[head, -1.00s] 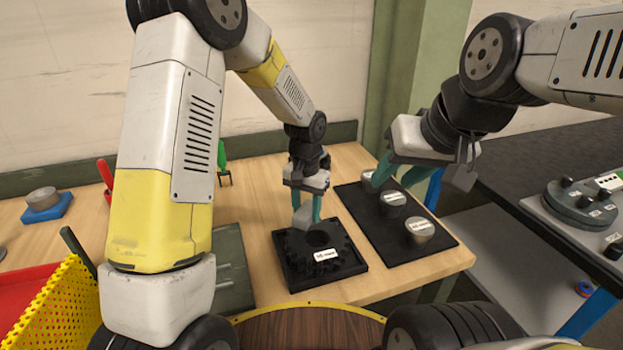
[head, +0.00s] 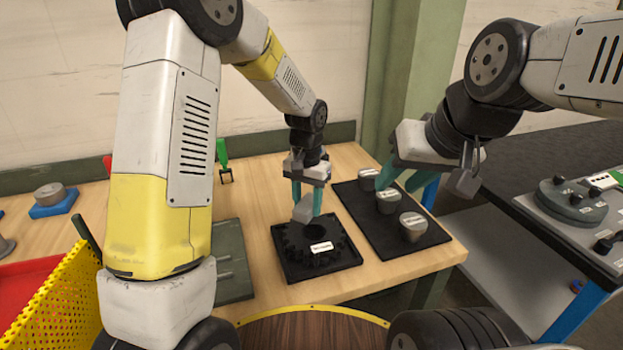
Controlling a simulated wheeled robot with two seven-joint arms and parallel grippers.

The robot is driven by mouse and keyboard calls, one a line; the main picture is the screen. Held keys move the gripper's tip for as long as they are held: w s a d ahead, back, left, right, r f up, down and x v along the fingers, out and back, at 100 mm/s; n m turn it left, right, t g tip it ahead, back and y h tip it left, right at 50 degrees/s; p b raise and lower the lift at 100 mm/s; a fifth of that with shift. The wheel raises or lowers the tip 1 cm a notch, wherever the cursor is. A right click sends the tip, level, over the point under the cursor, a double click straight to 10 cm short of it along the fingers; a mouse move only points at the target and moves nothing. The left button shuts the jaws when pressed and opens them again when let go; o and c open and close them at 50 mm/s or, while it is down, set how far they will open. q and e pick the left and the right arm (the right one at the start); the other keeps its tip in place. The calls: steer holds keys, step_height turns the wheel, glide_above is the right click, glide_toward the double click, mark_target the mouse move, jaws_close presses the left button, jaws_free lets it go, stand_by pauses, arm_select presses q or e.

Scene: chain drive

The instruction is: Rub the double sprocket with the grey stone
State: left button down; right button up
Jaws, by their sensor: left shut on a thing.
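The double sprocket (head: 298,247), dark and toothed with a central hole, lies flat on a black square tray (head: 345,262) with a white label at its front. My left gripper (head: 306,200) points down over the sprocket's far side, its teal fingers shut on the grey stone (head: 302,212). The stone is at the sprocket's far edge, beside the hole. I cannot tell whether it touches the sprocket. My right gripper (head: 401,179) is open and empty, in the air above the back of the black mat with the grey pots.
The black mat (head: 424,238) holds several labelled grey pots (head: 413,227) to the right. A grey-green tray (head: 233,270) and a yellow perforated bin (head: 58,300) are left. A blue block with a grey disc (head: 50,198) stands far left. Bare wood (head: 255,190) lies behind the sprocket.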

arm_select(q)
steer(key=shift+r, duration=2.6)
